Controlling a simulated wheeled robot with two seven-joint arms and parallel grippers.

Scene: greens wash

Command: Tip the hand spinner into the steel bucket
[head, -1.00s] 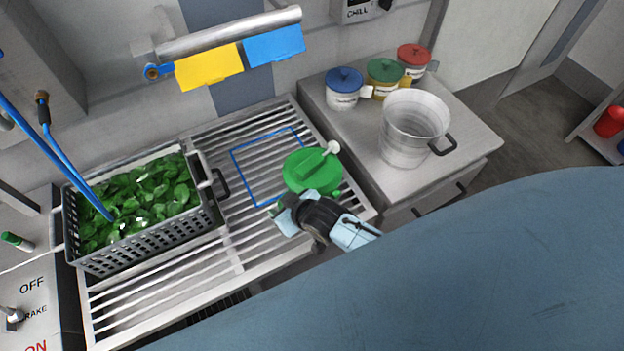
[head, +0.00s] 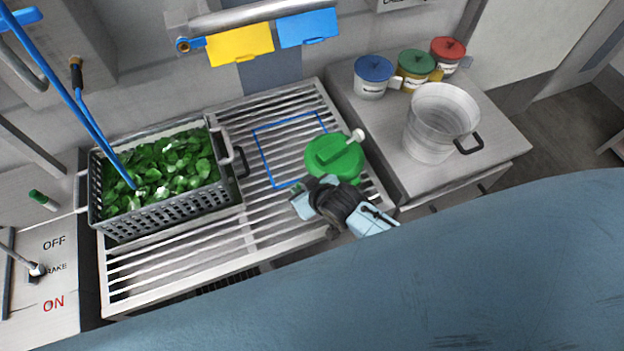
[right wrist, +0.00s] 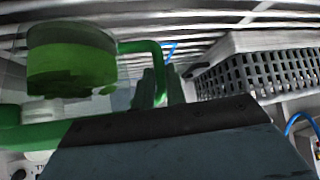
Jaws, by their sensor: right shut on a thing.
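The green hand spinner (head: 334,158), with a pale crank knob on its lid, is at the right end of the slatted rack, overlapping the edge of the blue outline in the picture. I cannot tell whether it touches the slats. My right gripper (head: 308,197) is at its near side, shut on its green handle. The right wrist view shows the spinner (right wrist: 72,62) at upper left, with its handle running to my fingers (right wrist: 155,90). The steel bucket (head: 432,130) stands upright on the counter to the right, its black handle facing right. My left gripper is out of view.
A grey perforated crate (head: 165,222) of green leaves stands on the rack's left part, with a blue hose over it. Blue (head: 371,78), green (head: 416,70) and red (head: 447,56) lidded tubs stand behind the bucket. The rack's middle is clear.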

